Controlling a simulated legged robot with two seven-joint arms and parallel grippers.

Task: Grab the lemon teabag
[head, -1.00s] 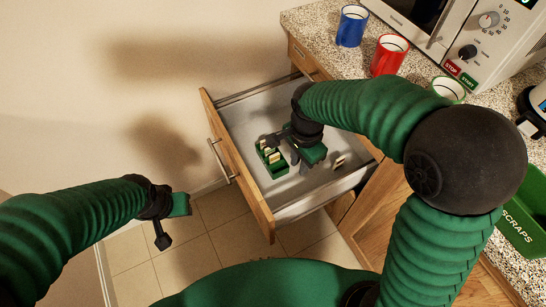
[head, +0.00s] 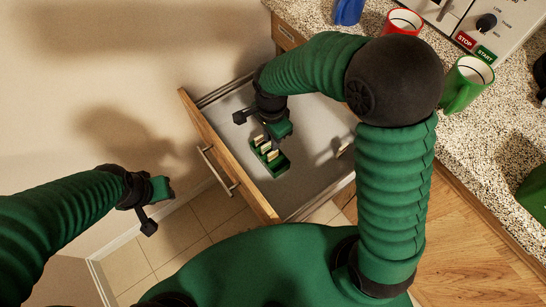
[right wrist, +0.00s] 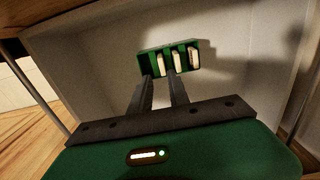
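A green teabag box (head: 279,168) stands on the drawer floor and holds several upright cream teabags (head: 267,150). The box also shows in the right wrist view (right wrist: 149,66), with its teabags in separate slots. I cannot read any label, so I cannot tell which teabag is lemon. My right gripper (head: 268,138) is above the box's far end. In the right wrist view its two fingers (right wrist: 160,76) are apart, with the tips near the box's edge and one teabag in line with the gap. My left gripper (head: 160,190) hangs left of the drawer; its fingers are not clear.
The open drawer (head: 225,152) has a wooden front with a handle (head: 217,170). A small cream item (head: 343,150) lies at its right side. Blue (head: 348,10), red (head: 404,20) and green (head: 467,82) mugs stand on the speckled counter beside a microwave (head: 490,20).

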